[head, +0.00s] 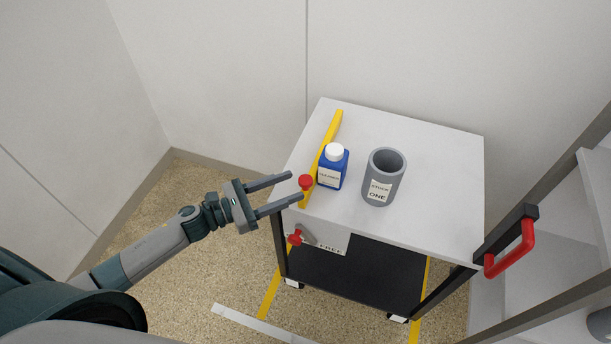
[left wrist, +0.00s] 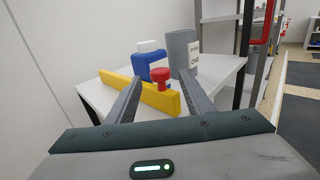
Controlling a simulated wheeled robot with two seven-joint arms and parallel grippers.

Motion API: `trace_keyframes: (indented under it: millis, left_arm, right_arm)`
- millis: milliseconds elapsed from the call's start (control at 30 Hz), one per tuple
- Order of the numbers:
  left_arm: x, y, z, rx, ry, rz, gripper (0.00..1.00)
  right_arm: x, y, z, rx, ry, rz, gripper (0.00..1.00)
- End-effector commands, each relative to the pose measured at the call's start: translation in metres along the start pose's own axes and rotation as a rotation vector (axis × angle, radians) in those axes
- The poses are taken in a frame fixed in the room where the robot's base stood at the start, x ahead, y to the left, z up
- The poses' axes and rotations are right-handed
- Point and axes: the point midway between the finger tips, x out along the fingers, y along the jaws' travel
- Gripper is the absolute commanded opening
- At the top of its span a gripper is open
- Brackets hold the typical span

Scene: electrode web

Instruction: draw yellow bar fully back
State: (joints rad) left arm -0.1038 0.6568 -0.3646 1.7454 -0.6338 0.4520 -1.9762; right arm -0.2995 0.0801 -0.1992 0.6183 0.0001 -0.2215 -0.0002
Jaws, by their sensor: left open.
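The yellow bar (head: 331,130) lies along the left side of the white cart top, with a red knob (head: 305,182) at its near end. In the left wrist view the bar (left wrist: 140,90) and its red knob (left wrist: 160,76) show ahead of my fingers. My left gripper (head: 296,188) is open, its two fingers pointing right at the knob. The knob appears between or just beyond the fingertips; contact cannot be told. In the left wrist view the gripper (left wrist: 156,90) has the knob between its fingers in the picture. My right gripper is not in view.
A blue bottle with a white cap (head: 332,167) stands close right of the bar. A grey cylinder (head: 384,177) stands further right on the cart top (head: 440,155). Another red knob (head: 294,238) is on the cart's front below.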

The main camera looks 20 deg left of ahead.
Motion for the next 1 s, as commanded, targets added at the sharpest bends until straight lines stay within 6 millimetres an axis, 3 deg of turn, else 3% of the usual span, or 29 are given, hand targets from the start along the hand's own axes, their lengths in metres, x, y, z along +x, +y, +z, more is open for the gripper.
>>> trace_keyframes:
  millis: [100,333,767,800,1000]
  left_arm:
    - [0.021,0.001,0.004,0.0,-0.001,0.001,0.47]
    - [0.048,0.0,0.002,-0.001,-0.001,0.001,0.47]
    - [0.056,0.0,-0.001,0.0,0.0,0.001,0.47]
    - [0.056,0.0,-0.001,0.0,0.0,0.001,0.45]
    - [0.056,0.0,-0.001,0.0,0.0,0.001,0.0]
  right_arm:
    - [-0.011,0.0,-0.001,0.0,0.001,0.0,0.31]
    - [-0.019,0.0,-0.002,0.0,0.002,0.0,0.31]
    - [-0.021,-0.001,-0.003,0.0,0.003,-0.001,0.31]
    - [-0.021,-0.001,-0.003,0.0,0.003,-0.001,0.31]
    - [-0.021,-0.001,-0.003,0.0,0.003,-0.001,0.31]
